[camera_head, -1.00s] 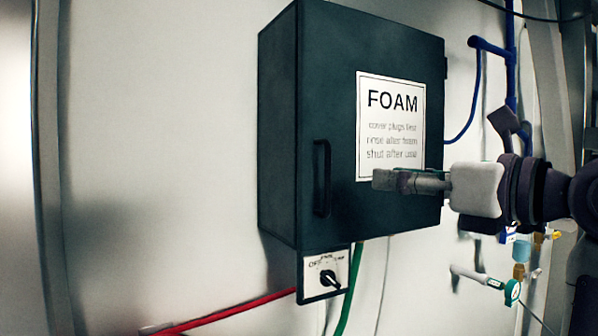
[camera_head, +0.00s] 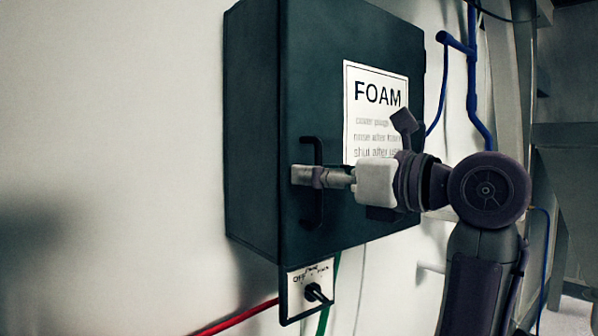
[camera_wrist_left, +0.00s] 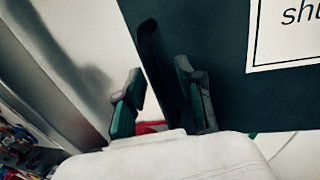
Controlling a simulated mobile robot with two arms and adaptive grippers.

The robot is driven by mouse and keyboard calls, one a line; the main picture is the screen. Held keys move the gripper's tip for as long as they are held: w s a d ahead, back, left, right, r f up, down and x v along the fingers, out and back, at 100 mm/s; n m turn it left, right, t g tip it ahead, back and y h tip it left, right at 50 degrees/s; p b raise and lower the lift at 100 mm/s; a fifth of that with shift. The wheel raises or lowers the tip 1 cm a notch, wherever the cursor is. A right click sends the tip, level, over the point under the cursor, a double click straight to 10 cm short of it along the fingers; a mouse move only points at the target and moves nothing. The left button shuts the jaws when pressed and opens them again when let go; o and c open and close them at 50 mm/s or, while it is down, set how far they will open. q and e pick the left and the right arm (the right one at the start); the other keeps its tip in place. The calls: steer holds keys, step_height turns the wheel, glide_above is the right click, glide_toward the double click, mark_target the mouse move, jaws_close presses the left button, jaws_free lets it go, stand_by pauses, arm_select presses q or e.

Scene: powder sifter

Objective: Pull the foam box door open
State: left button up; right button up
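The foam box (camera_head: 255,130) is a dark cabinet on the wall, and its door (camera_head: 370,215) looks shut against the body. The door's black vertical bar handle (camera_head: 317,215) is near its left edge. My left gripper (camera_head: 302,175) reaches across the door from the right, its fingers at the handle's middle. In the left wrist view its fingers (camera_wrist_left: 160,100) stand apart, with the handle (camera_wrist_left: 152,55) between them and a gap beside the left finger. The lower handle is partly hidden there. My right gripper is not in view.
A white FOAM sign (camera_head: 375,95) is on the door, partly covered by my arm. A switch plate (camera_head: 310,290) hangs under the box, with red (camera_head: 235,318) and green hoses near it. Blue pipes (camera_head: 473,80) run at right. The wall left of the box is clear.

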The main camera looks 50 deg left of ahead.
arm_select(q)
steer(key=c, duration=0.7)
jaws_close()
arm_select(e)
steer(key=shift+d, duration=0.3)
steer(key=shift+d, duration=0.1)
